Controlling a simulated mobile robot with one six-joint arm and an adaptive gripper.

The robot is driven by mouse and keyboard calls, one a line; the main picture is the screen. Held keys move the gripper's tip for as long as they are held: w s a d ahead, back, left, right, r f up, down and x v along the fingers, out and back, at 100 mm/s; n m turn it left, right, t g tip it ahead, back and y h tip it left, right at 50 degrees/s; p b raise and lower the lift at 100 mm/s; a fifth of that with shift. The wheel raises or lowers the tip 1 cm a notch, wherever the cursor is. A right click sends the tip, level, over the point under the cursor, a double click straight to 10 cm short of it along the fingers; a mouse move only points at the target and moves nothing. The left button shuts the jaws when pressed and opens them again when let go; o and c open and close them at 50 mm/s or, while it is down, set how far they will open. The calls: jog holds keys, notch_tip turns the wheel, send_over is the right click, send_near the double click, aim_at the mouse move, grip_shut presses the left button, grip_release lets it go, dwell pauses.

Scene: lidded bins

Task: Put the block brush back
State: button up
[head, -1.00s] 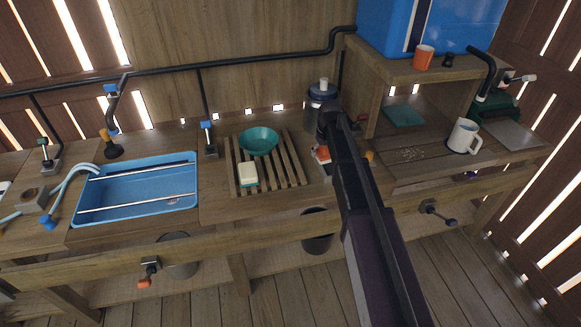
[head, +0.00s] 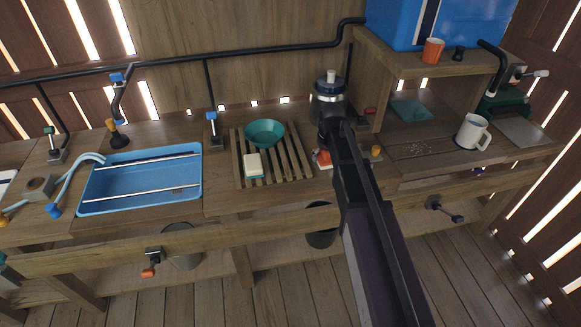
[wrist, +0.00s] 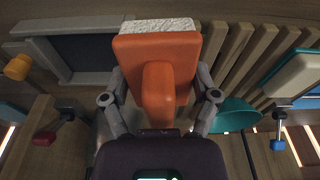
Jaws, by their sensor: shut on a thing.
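The block brush (wrist: 158,55) has an orange back and handle and a pale bristle face. My gripper (wrist: 160,88) is shut on it, one finger on each side of the handle. In the head view a small orange and white part of the brush (head: 323,159) shows beside my arm, just right of the slatted rack; my arm hides the rest. In the wrist view a grey-framed dark recess (wrist: 45,50) lies beyond the brush at upper left, partly covered by it. I cannot tell whether the bristles touch anything.
The slatted rack (head: 239,165) holds a teal bowl (head: 264,133) and a pale block (head: 253,165). A lidded metal canister (head: 328,87) stands behind my gripper. Yellow (wrist: 18,67) and red (wrist: 45,138) knobs are near the recess. A white mug (head: 472,132) stands right; a blue basin (head: 140,178) is left.

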jog(key=s+a+f, duration=0.1)
jog(key=s+a, duration=0.1)
jog(key=s, duration=0.7)
jog(key=shift+m+b, duration=0.4)
jog(key=shift+b, duration=0.05)
jog(key=shift+w+a+f, duration=0.1)
jog(key=shift+w, duration=0.05)
jog(key=b, duration=0.1)
send_over(290, 165)
jog(key=s, duration=0.1)
jog(key=shift+s+d+f, duration=0.1)
jog(key=shift+d+f, duration=0.25)
jog(key=shift+f, duration=0.35)
jog(key=shift+w+a, duration=0.4)
jog(key=shift+w, duration=0.15)
notch_tip(290, 165, down, 4)
jog(key=b, duration=0.4)
jog(key=shift+r, duration=0.15)
